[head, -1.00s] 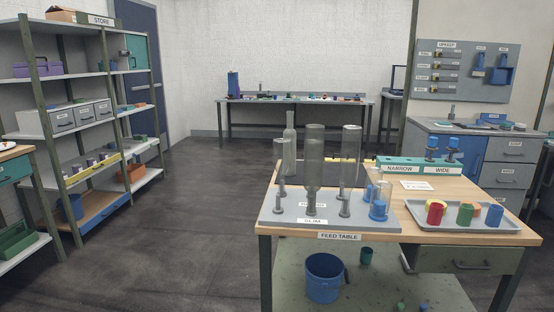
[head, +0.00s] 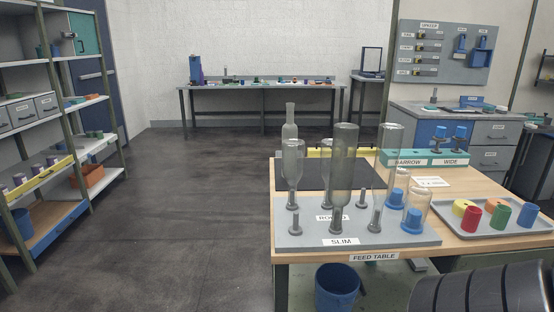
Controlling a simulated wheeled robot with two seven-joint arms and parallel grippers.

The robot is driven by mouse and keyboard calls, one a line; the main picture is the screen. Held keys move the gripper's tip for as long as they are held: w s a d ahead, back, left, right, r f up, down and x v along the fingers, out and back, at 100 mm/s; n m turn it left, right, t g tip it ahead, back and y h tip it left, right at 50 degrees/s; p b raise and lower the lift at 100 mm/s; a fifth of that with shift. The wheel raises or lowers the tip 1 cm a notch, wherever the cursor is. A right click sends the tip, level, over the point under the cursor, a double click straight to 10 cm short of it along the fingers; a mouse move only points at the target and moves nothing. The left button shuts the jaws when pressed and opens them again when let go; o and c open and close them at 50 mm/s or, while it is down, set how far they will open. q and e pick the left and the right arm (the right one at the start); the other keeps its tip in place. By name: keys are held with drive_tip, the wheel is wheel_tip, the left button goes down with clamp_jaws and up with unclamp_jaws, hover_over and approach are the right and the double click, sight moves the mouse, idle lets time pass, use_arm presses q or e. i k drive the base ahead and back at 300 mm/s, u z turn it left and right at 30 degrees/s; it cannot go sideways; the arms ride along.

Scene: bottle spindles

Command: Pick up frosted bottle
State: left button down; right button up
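Several see-through bottles stand on a grey spindle board at the left end of the feed table in the head view. A tall grey-tinted bottle (head: 343,155) is neck down on a spindle near the SLIM label. A narrower bottle (head: 293,160) is neck down to its left, and a clear one (head: 388,150) to its right. Behind them a cloudy grey bottle (head: 290,118) has its neck up. Two shorter clear vessels (head: 416,200) cover blue pieces at the right. I cannot tell surely which bottle is frosted. Neither gripper is in view.
The feed table (head: 278,268) stands ahead to the right. A grey tray (head: 470,232) with colored cups is on its right side. A teal NARROW/WIDE rack (head: 428,160) stands behind. A blue bucket (head: 336,285) is below. Open floor (head: 190,220) lies left, toward shelves.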

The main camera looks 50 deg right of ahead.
sight(345, 134)
drive_tip(key=z, duration=0.35)
drive_tip(key=i, duration=0.9)
drive_tip(key=z, duration=0.8)
